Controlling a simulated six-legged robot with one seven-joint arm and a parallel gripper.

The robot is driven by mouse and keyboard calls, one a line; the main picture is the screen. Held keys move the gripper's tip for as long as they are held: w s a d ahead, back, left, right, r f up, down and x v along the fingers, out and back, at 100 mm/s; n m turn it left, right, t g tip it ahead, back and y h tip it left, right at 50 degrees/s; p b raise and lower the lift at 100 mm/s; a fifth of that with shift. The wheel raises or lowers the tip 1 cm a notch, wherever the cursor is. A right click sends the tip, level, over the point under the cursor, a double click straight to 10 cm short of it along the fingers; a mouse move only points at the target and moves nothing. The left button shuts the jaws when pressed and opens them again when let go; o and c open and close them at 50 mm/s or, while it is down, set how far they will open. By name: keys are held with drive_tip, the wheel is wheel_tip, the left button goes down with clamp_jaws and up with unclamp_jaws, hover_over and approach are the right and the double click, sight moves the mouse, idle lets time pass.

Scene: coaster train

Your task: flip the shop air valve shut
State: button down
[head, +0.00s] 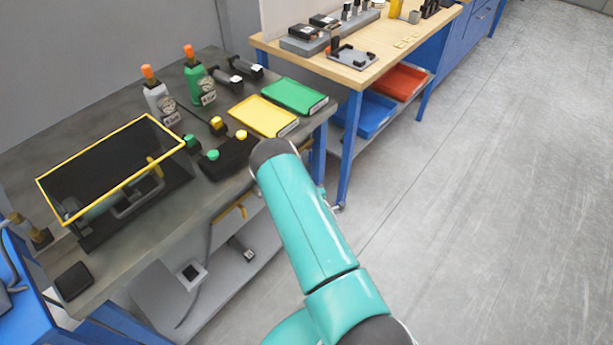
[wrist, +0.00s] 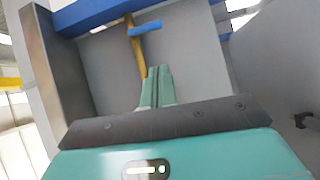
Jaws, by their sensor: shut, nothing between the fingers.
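In the wrist view a yellow pipe (wrist: 137,52) runs down a grey panel, with a short blue lever (wrist: 146,28) lying across it, which looks like the air valve's handle. My gripper (wrist: 157,72) has its two green fingers together with nothing between them. The fingertips are just below the lever in the picture and close to the pipe; I cannot tell whether they touch it. In the head view a yellow pipe piece (head: 232,211) shows under the front edge of the bench. There my arm hides the gripper, and I cannot make out the lever.
The dark-topped bench (head: 205,200) holds a yellow-framed guard (head: 110,165), bottles, a yellow tray (head: 263,116) and a green tray (head: 294,96). A wooden table (head: 345,75) stands behind. A blue beam (wrist: 95,14) crosses above the fingers. The floor at right is clear.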

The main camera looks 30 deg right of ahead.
drive_tip(key=shift+v, duration=2.3)
drive_tip(key=shift+s+d, duration=0.1)
drive_tip(key=shift+f, duration=0.1)
